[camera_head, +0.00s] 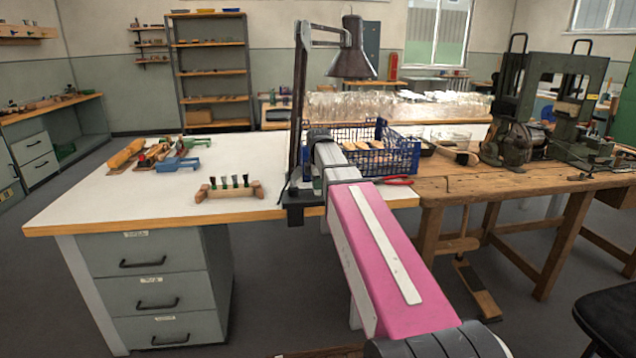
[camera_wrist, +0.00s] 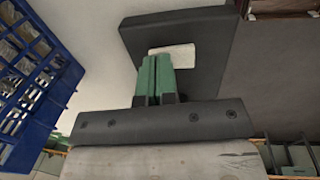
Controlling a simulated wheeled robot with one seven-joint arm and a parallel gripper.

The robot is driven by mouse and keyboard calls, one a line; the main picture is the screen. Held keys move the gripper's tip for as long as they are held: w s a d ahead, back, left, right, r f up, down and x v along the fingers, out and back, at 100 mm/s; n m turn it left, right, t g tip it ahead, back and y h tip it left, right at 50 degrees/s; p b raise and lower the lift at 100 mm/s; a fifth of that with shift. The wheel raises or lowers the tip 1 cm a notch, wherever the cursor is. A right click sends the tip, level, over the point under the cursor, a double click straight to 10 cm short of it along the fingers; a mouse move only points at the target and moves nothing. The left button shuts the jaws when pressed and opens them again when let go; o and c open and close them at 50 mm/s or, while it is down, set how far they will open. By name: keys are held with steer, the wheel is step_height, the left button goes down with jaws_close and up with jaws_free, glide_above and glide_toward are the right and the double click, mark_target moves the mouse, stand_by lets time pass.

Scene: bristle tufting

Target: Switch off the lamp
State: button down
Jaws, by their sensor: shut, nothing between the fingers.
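The dark desk lamp stands at the front edge of the white table, with its shade (camera_head: 352,52) hanging at the top and its post (camera_head: 299,95) beside my arm. Whether it is lit I cannot tell. In the wrist view its dark base (camera_wrist: 200,85) carries a pale, switch-like rectangle (camera_wrist: 180,50). My gripper (camera_wrist: 155,62) is shut and empty, its two green fingers side by side. The fingertips overlap the lower left part of the pale rectangle; I cannot tell whether they touch it. In the head view my arm hides the fingers.
A blue crate (camera_head: 400,158) stands just behind and right of the lamp, and also shows at left in the wrist view (camera_wrist: 15,125). A wooden brush rack (camera_head: 228,190) sits to the left. A wooden workbench (camera_head: 500,183) with machines adjoins on the right.

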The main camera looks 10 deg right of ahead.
steer(key=shift+f, duration=0.15)
stand_by(0.3)
steer(key=shift+s, duration=0.15)
steer(key=shift+s+r, duration=0.2)
steer(key=shift+s, duration=0.4)
steer(key=shift+a+r, duration=0.1)
steer(key=shift+r, duration=0.5)
step_height(320, 180, up, 13)
steer(key=s, duration=0.1)
steer(key=shift+s, duration=0.3)
